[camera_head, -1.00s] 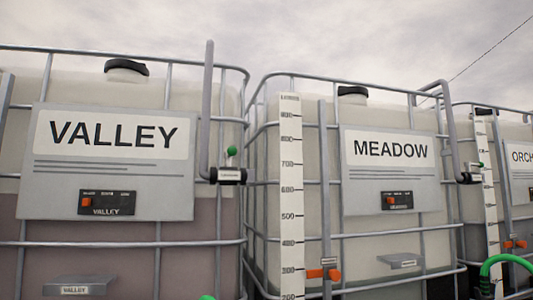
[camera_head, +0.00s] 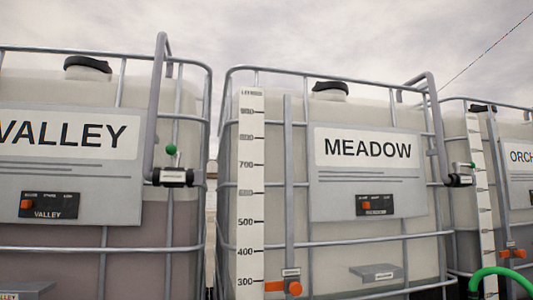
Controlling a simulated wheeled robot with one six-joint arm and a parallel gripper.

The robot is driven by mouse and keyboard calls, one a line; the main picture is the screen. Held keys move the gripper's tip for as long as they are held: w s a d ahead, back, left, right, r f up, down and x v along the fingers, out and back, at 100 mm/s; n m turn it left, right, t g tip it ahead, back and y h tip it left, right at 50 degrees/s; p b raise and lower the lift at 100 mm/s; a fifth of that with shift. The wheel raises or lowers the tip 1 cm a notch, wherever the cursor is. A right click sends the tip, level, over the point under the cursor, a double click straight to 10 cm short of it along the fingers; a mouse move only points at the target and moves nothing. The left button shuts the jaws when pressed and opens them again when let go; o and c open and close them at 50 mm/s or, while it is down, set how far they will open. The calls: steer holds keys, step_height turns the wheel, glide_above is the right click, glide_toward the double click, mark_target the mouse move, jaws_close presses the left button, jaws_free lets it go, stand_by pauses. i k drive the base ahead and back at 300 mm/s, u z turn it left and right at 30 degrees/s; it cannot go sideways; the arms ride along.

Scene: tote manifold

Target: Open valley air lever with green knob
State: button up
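The valley air lever is a small upright handle with a round green knob (camera_head: 171,149). It stands on a dark valve body (camera_head: 173,177) at the lower end of a grey pipe, on the right side of the VALLEY tote (camera_head: 165,225). The VALLEY sign (camera_head: 100,165) is cut off at the left picture edge. The valve label is too small to read. No gripper or arm shows in the camera_head view.
The MEADOW tote (camera_head: 410,245) stands to the right, with a white level scale (camera_head: 249,200) and an orange handle (camera_head: 294,288). Its own valve (camera_head: 459,180) has a green lever lying sideways. A green hose (camera_head: 495,271) curves at lower right. A narrow gap separates the totes.

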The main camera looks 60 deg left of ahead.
mark_target(171, 150)
steer(key=z, duration=0.25)
steer(key=k, duration=1.15)
steer(key=u, duration=2.05)
steer(key=i, duration=0.5)
steer(key=z, duration=0.95)
steer(key=k, duration=1.3)
steer(key=z, duration=0.95)
steer(key=i, duration=0.75)
steer(key=u, duration=0.75)
steer(key=i, duration=1.05)
steer(key=u, duration=0.85)
